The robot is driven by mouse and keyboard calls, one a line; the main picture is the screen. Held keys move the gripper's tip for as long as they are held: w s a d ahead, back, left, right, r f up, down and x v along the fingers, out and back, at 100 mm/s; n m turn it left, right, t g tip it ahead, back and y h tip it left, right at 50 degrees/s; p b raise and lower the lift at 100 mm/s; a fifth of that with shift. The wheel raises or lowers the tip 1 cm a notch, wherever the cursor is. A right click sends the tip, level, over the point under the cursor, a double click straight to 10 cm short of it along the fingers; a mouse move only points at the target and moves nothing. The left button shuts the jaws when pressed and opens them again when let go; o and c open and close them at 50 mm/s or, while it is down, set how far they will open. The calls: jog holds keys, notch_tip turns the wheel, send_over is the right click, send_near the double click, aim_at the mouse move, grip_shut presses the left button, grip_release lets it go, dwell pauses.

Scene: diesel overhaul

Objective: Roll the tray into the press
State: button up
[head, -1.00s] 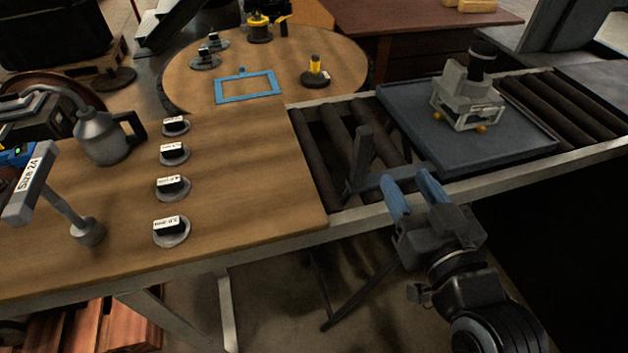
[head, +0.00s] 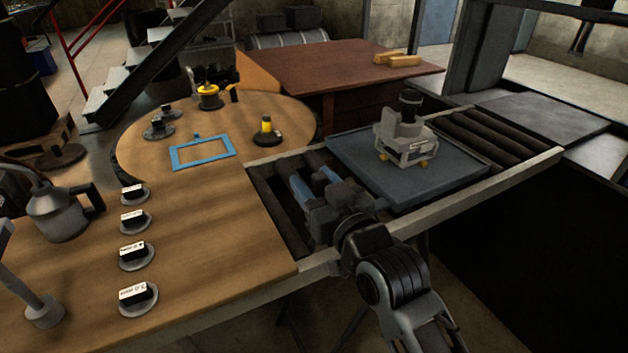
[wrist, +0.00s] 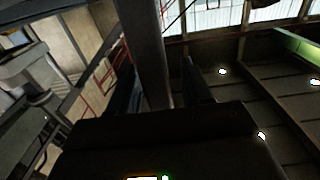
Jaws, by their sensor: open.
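The blue-grey tray (head: 455,180) lies flat on the roller conveyor and carries a grey machine part (head: 402,140) with a dark cylindrical top. My gripper (head: 311,178) is over the rollers at the tray's left end, its blue fingers apart. The press appears to be the dark grey frame (head: 468,50) at the back right, past a flat plate (head: 545,124).
Bare rollers (head: 485,137) lie between the tray and the plate. Light rails (head: 500,181) edge the conveyor. A red-brown table (head: 330,70) stands behind.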

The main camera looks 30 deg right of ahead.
jog(key=shift+w, duration=0.15)
jog(key=shift+c, duration=0.4)
grip_shut()
